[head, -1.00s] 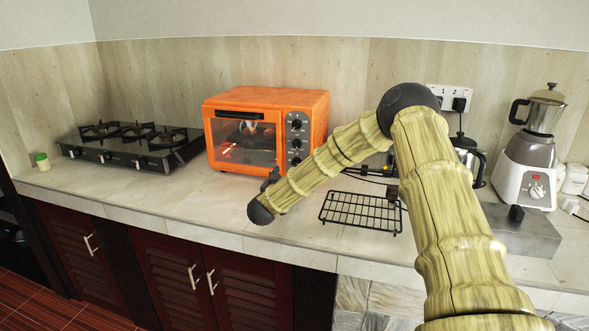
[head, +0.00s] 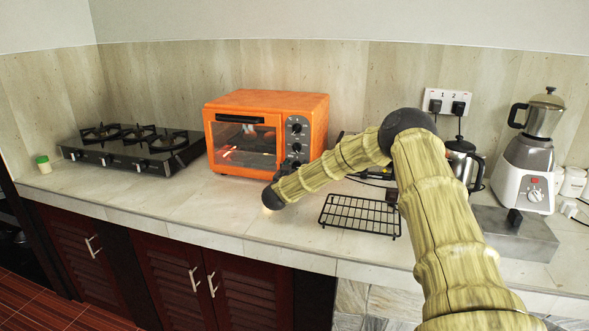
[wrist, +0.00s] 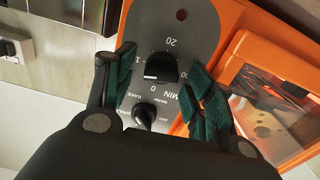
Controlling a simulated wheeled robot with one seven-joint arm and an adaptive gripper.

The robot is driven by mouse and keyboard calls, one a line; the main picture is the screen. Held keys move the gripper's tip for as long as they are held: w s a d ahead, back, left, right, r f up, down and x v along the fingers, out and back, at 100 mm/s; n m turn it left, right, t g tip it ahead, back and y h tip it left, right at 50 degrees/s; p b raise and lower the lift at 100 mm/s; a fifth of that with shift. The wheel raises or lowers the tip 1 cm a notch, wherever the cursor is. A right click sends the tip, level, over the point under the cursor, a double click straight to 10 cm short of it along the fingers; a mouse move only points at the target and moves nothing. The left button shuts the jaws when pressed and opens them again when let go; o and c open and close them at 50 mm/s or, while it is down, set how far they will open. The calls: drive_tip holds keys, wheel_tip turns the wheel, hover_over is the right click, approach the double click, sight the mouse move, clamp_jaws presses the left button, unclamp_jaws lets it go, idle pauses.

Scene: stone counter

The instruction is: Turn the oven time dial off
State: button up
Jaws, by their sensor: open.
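The orange oven (head: 262,101) stands on the counter, its window (head: 243,145) glowing reddish inside. In the wrist view, upside down, the black time dial (wrist: 160,70) sits between printed marks 20, 0 and MIN. A pale edge shows on its lower side, near the 0. Another black dial (wrist: 147,117) sits below it in that view. My gripper (wrist: 160,64) is open, with one green-padded finger on each side of the time dial. I cannot tell whether either finger touches it. In the head view my arm hides the lower part of the control panel (head: 297,128).
A gas stove (head: 130,150) is left of the oven. A kettle (head: 462,160) and a blender (head: 530,150) stand at the right. The counter in front of the oven is clear.

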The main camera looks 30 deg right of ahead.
drive_tip(key=c, duration=1)
drive_tip(key=shift+a+r+n+p, duration=0.1)
drive_tip(key=shift+n+p, duration=0.2)
drive_tip(key=shift+p, duration=0.05)
drive_tip(key=n+p, duration=0.2)
drive_tip(key=shift+w+a+r+n, duration=0.1)
drive_tip(key=shift+r+n, duration=0.05)
drive_tip(key=shift+n, duration=0.15)
drive_tip(key=n+p, duration=0.1)
drive_tip(key=n, duration=0.1)
drive_tip(key=n+p, duration=0.1)
drive_tip(key=n, duration=0.1)
drive_tip(key=shift+f+n, duration=0.2)
drive_tip(key=shift+n, duration=0.1)
drive_tip(key=n, duration=0.5)
drive_tip(key=shift+a+f+p, duration=0.1)
drive_tip(key=shift+f+p, duration=0.1)
drive_tip(key=shift+p, duration=0.1)
drive_tip(key=shift+f+n+b, duration=0.1)
drive_tip(key=shift+n+b, duration=0.2)
drive_tip(key=shift+n, duration=2)
